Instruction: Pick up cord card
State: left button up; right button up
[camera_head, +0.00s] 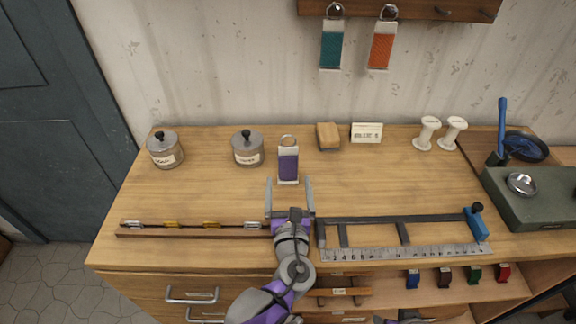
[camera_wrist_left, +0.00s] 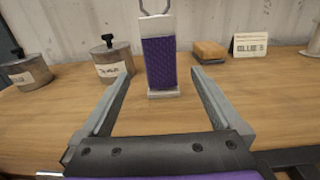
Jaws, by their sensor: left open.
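The cord card (camera_head: 288,163), wound with purple cord and with a ring at its top, stands upright on the workbench near its middle. It also shows in the left wrist view (camera_wrist_left: 159,62), on a pale foot. My left gripper (camera_head: 289,184) is open and empty, with its two fingers pointing at the card. In the left wrist view the card stands centred between the finger lines, at or just beyond the tips; I cannot tell whether the tips reach past its face. My right gripper's fingers do not show.
Teal (camera_head: 331,46) and orange (camera_head: 382,47) cards hang from a wall rack. Two lidded tins (camera_head: 247,150) (camera_head: 166,152) stand left of the cord card. A tan block (camera_head: 328,136) and a label card (camera_head: 367,132) stand behind right. A ruler (camera_head: 400,253) lies along the front.

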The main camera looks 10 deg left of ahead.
aim_at(288, 169)
pick_arm(q)
jog(key=x, duration=0.3)
jog(key=shift+w+a+r, duration=0.1)
jog(key=shift+w, duration=0.3)
jog(key=x, duration=0.5)
jog(key=shift+w, duration=0.4)
jog(key=c, duration=1.5)
notch_tip(288, 169, up, 10)
jog(key=shift+f+p, duration=0.1)
jog(key=shift+p, duration=0.85)
